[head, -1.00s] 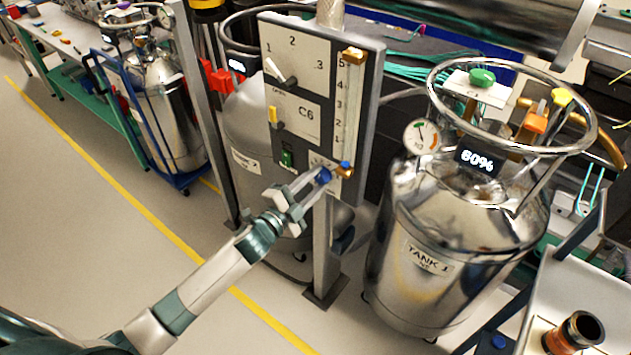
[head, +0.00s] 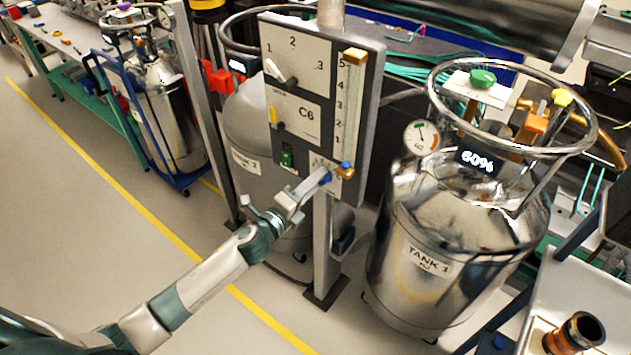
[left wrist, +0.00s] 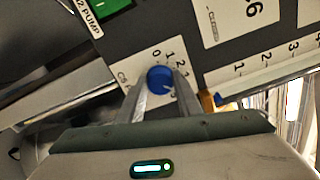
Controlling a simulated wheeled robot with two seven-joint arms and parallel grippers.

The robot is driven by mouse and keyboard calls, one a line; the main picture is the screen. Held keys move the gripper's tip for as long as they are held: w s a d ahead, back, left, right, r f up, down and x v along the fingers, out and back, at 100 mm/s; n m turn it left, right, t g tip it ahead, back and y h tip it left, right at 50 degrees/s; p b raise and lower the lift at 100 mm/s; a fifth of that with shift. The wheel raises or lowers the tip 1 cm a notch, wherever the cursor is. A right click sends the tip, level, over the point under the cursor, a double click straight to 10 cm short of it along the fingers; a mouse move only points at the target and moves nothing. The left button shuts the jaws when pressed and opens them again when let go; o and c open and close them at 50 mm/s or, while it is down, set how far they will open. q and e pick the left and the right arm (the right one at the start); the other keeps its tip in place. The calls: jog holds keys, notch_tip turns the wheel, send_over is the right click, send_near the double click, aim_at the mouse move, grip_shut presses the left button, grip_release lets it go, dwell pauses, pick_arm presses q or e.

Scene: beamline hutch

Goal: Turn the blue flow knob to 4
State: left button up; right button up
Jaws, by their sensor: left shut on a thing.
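The blue flow knob (head: 326,178) is at the lower part of the grey upright panel (head: 371,100). It also shows in the left wrist view (left wrist: 160,78), with a printed scale beside it where 0, 1 and 2 can be read. My left gripper (head: 318,182) has a finger on each side of the knob and is shut on it. In the left wrist view its fingers (left wrist: 160,92) hide part of the scale. I cannot read which number the knob points to. My right gripper is not in view.
The panel also carries a 1-2-3 selector (head: 284,76), a yellow switch (head: 273,116), a green switch (head: 287,158) and a clear flow tube (head: 349,105). A steel tank (head: 455,260) stands close at the right. Open floor lies at the left.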

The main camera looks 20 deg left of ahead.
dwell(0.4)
pick_arm(q)
jog(key=o, duration=1)
jog(key=shift+o, duration=0.2)
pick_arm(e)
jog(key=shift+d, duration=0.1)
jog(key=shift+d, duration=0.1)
pick_arm(q)
jog(key=shift+s+f, duration=0.1)
jog(key=shift+s, duration=0.05)
jog(key=b+v, duration=0.5)
jog(key=v, duration=1.2)
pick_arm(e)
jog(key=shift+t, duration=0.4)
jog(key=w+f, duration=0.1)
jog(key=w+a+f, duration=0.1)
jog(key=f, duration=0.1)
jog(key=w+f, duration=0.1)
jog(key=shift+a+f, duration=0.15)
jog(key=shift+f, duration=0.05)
